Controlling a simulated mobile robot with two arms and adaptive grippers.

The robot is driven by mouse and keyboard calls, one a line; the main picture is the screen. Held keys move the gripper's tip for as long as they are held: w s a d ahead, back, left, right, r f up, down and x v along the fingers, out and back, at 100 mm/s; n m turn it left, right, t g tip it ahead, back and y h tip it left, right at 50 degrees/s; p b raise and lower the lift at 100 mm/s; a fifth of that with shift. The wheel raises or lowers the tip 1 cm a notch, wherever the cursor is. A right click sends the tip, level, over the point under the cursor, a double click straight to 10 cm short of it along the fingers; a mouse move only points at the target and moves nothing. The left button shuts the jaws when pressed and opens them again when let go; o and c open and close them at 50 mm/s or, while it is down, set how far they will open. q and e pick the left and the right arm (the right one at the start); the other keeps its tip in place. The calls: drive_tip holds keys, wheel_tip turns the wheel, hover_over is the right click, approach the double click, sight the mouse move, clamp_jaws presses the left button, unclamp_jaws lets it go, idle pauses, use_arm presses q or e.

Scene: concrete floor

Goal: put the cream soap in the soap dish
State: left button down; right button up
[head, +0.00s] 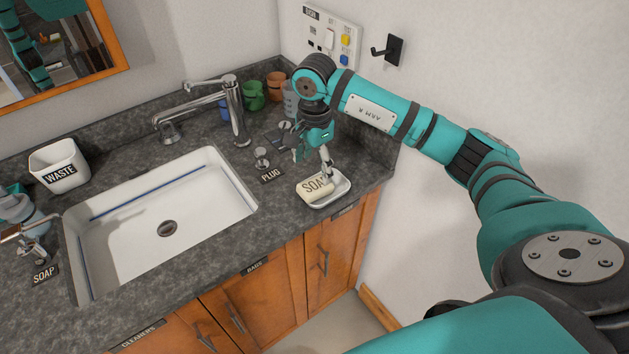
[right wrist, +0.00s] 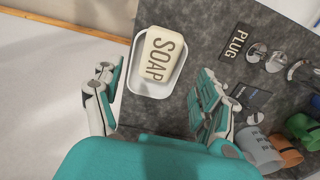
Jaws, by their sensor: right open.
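The cream soap (head: 313,187), a block marked SOAP, rests in the white soap dish (head: 343,190) at the counter's right front. In the right wrist view the soap (right wrist: 158,58) lies lengthwise in the dish (right wrist: 148,95), its far end reaching over the rim. My right gripper (head: 312,153) is just above and behind the soap. Its open fingers (right wrist: 160,88) stand apart on either side of the dish's near end, with nothing held between them. A teal and pale shape at the head view's left edge may be my left gripper; its jaws cannot be made out.
The white sink (head: 200,205) and tap (head: 235,112) lie left of the dish. A PLUG label (head: 271,176) and small metal fittings are close by. Several cups (head: 254,95) stand behind my right gripper. A waste bin (head: 60,165) is at the left. The counter edge is near the dish.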

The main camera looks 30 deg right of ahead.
sight(314, 185)
wheel_tip(314, 185, up, 6)
drive_tip(key=b, duration=0.1)
idle(0.4)
